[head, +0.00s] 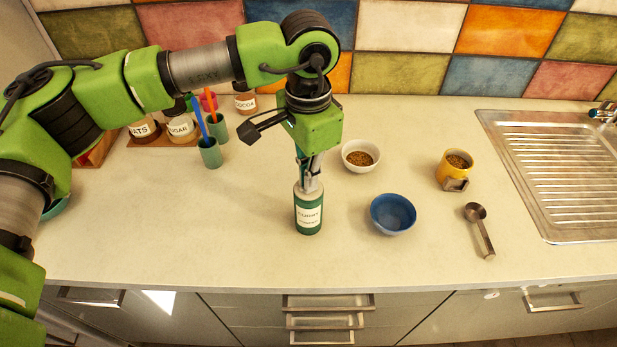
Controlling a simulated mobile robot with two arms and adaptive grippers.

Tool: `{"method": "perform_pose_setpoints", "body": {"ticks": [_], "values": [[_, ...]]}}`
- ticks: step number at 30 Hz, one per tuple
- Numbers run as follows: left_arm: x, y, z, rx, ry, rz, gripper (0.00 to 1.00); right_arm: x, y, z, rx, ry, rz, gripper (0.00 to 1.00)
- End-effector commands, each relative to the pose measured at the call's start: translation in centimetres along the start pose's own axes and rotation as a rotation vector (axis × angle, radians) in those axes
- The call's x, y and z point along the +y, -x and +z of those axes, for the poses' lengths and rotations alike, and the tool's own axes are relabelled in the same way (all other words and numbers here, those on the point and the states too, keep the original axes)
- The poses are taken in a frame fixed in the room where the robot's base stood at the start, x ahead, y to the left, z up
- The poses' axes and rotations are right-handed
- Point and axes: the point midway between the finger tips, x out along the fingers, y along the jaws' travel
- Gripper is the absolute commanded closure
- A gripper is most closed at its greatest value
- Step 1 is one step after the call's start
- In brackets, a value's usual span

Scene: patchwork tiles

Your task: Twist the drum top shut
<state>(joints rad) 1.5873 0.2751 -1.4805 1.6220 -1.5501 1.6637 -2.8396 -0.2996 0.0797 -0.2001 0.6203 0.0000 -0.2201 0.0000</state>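A green drum (308,217) with a white label, which seems to read curry, stands upright on the counter near its front edge. My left gripper (309,183) points straight down over it, with its fingers at the drum's top. The fingers hide most of the top, so I cannot tell whether they press on it or how far it is turned. My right gripper is not in view.
A blue bowl (393,214) stands just right of the drum, with a white bowl (361,156) of brown grains behind. A yellow mug (454,170), a metal scoop (479,229) and a sink (560,175) are farther right. Green cups (209,153) stand at back left. Front left counter is clear.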

Motion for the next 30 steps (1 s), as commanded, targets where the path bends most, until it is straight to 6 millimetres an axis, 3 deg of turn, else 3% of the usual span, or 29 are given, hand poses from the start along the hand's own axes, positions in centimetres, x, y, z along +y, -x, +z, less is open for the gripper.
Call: {"method": "perform_pose_setpoints", "body": {"ticks": [30], "values": [[0.01, 0.12, 0.08, -0.003, 0.002, 0.0, 1.0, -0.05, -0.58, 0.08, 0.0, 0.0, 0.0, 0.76]]}}
